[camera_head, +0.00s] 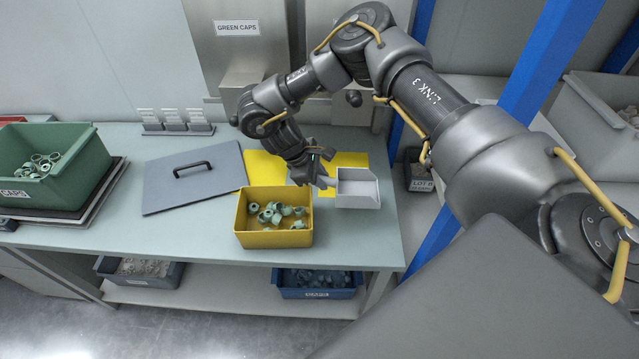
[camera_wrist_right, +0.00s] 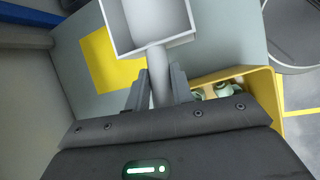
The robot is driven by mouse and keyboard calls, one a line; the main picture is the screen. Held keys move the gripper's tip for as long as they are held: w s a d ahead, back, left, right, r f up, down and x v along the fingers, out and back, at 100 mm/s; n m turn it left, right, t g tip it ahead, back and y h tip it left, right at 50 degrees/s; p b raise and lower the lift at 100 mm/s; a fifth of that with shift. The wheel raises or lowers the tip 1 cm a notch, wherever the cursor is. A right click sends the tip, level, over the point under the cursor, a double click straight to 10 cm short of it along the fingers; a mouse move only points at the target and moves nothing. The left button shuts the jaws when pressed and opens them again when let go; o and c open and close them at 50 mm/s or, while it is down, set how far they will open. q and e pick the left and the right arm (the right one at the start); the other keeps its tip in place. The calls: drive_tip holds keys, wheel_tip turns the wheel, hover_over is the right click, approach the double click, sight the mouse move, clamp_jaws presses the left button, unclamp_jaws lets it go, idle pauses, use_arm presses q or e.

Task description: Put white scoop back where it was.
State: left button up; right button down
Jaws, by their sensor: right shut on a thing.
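The white scoop (camera_head: 358,190) is at the right of the table, just right of the yellow bin, in the head view. In the right wrist view the white scoop (camera_wrist_right: 146,22) points away from me, its handle between the fingers. My right gripper (camera_head: 318,182) is shut on the scoop's handle; it also shows in the right wrist view (camera_wrist_right: 159,88). The scoop is over or on the edge of a yellow mat (camera_head: 262,168); I cannot tell whether it touches the table. My left gripper is not in view.
A yellow bin (camera_head: 274,239) holds several green caps, close beside the scoop. A grey lid (camera_head: 190,187) with a black handle lies left of it. A green bin (camera_head: 70,180) stands at the far left. A blue post (camera_head: 432,245) rises right of the table.

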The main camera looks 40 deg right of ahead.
wheel_tip(320, 180, down, 3)
drive_tip(key=shift+r, duration=0.15)
drive_tip(key=shift+a, duration=0.1)
drive_tip(key=shift+f, duration=0.4)
drive_tip(key=c, duration=1.2)
unclamp_jaws()
drive_tip(key=shift+r, duration=0.1)
drive_tip(key=shift+r, duration=0.3)
drive_tip(key=b+v, duration=0.1)
drive_tip(key=v, duration=1.1)
